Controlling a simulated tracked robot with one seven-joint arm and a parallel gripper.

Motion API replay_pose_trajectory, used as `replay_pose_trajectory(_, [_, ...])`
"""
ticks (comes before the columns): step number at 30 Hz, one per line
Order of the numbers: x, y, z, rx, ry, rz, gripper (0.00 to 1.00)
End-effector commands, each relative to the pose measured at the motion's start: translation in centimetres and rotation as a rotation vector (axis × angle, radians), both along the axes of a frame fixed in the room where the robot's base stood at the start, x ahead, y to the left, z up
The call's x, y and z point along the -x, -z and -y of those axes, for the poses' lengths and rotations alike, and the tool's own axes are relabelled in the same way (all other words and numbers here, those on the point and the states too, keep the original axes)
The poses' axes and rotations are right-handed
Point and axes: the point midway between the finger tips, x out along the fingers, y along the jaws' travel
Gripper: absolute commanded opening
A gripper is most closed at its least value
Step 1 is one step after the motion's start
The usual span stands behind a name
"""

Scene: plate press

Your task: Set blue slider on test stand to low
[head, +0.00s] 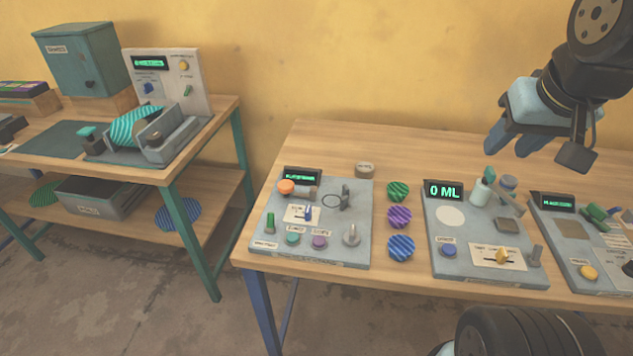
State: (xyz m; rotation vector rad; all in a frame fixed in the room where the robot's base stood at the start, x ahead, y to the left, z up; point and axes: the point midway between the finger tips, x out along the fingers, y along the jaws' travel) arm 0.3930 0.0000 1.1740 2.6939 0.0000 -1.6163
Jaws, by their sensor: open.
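A small blue slider handle (308,213) stands on a white scale plate on the left grey panel (335,250) of the right table. Its scale marks are too small to read. Another blue control (148,88) shows on the upright panel (186,68) of the left table's machine. I cannot read which of these is labelled the test stand. My gripper (512,142) is at the upper right, open and empty, with pale blue fingers. It hangs above the back of the right table, well apart from both blue controls.
Green, purple and blue striped discs (400,218) lie between the left panel and the "0 ML" panel (452,262). A third panel (570,258) stands at the right edge. The left panel also carries an orange knob (287,187) and a grey dial (352,235).

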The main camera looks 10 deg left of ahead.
Motion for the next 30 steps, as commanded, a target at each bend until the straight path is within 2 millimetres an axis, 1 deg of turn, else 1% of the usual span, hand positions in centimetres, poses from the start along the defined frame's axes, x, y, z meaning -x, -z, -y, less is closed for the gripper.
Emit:
replay_pose_trajectory(12, [0.0,0.0,0.0,0.0,0.0,0.0,0.4])
replay_pose_trajectory(14, [-0.2,-0.1,-0.2,-0.001,0.0,-0.005,0.4])
replay_pose_trajectory(17, [-1.1,0.0,-0.9,-0.003,0.001,-0.024,0.4])
replay_pose_trajectory(20, [-2.6,0.3,-2.8,-0.007,0.004,-0.06,0.4])
replay_pose_trajectory(23, [-4.5,0.8,-4.9,-0.011,0.011,-0.105,0.4])
replay_pose_trajectory(27, [-7.0,1.8,-8.5,-0.018,0.02,-0.169,0.4])
replay_pose_trajectory(29, [-8.0,2.5,-10.1,-0.02,0.025,-0.196,0.4])
replay_pose_trajectory(30, [-8.5,2.9,-11.2,-0.02,0.028,-0.214,0.4])
